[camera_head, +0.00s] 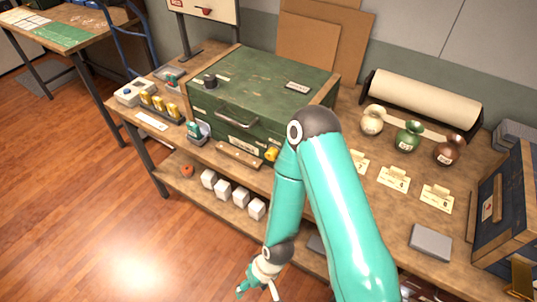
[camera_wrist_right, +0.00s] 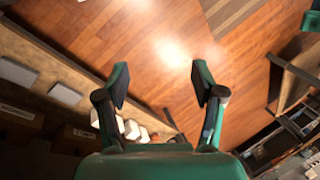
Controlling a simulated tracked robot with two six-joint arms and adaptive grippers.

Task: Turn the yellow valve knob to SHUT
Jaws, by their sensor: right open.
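A small yellow knob-like part (camera_head: 271,154) shows at the front lower right of the green chest (camera_head: 262,75), right beside my arm. It looks like the valve knob, but its pointer and any SHUT mark are too small to read. My right gripper (camera_head: 258,291) hangs low in front of the bench, well below and apart from the yellow part. In the right wrist view the right gripper (camera_wrist_right: 160,70) has its fingers spread with nothing between them, facing the wooden floor. The yellow part is not visible there. My left gripper is in neither view.
The bench (camera_head: 318,189) holds three round bottles (camera_head: 408,136), a paper roll (camera_head: 425,100), cards, a grey block (camera_head: 430,242) and a dark blue cabinet (camera_head: 505,215). White boxes (camera_head: 224,190) stand on the lower shelf. The floor (camera_head: 90,210) at left is clear.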

